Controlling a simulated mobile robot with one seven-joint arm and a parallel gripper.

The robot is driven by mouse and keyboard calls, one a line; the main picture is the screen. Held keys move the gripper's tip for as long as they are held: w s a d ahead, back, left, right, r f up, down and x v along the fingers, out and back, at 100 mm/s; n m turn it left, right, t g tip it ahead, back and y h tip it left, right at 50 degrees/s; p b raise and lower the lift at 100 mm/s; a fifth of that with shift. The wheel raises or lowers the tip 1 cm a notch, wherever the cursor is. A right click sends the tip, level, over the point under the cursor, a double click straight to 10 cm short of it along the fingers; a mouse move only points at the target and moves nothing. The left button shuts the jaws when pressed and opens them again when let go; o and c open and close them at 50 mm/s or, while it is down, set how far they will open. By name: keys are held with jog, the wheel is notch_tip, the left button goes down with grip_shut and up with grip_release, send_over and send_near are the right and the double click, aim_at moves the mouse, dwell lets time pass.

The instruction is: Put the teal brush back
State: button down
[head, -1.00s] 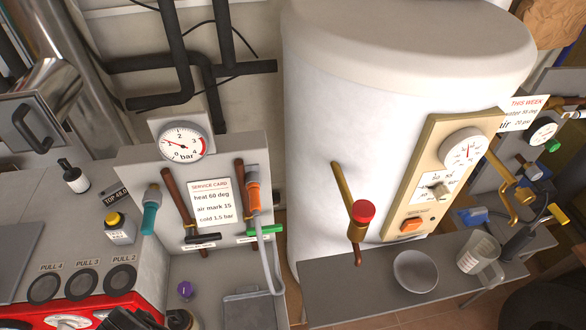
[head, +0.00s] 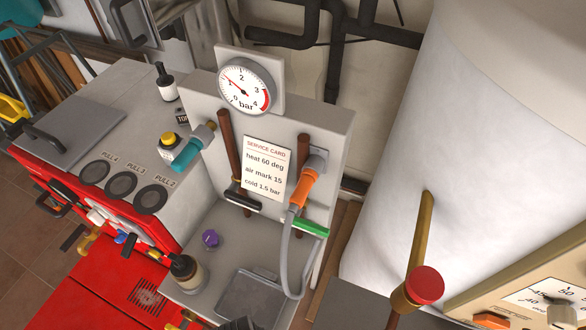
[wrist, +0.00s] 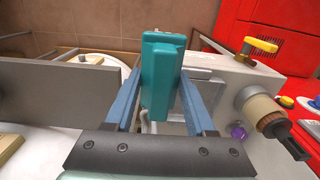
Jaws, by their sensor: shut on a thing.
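In the wrist view my gripper (wrist: 160,112) is shut on a teal block-shaped piece (wrist: 162,75), which looks like the teal brush. It sits between the two blue fingers; the rest of it is hidden or cannot be told apart. My gripper is over the grey panel area, with the floor beyond. In the head view I cannot make out my gripper clearly. On the upright grey panel (head: 335,130) hang a brown-handled tool with a black head (head: 243,195) and another with a green head (head: 311,228). A teal grip (head: 187,152) sticks out at the panel's left.
A gauge (head: 244,86) tops the panel, above a service card (head: 266,167). An orange grip (head: 303,187) with a grey hose hangs at right. The white tank (head: 400,130) and red-capped lever (head: 425,285) are right.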

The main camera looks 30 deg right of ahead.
jog(key=p, duration=0.3)
send_over(339, 316)
jog(key=shift+a+f, duration=0.2)
jog(key=shift+f, duration=1.05)
jog(key=shift+d+f, duration=0.15)
jog(key=shift+f, duration=2.25)
jog(key=shift+c, duration=1.2)
grip_release()
jog(key=shift+f+b, duration=0.1)
jog(key=shift+b, duration=0.2)
notch_tip(339, 316, up, 12)
jog(key=p, duration=0.1)
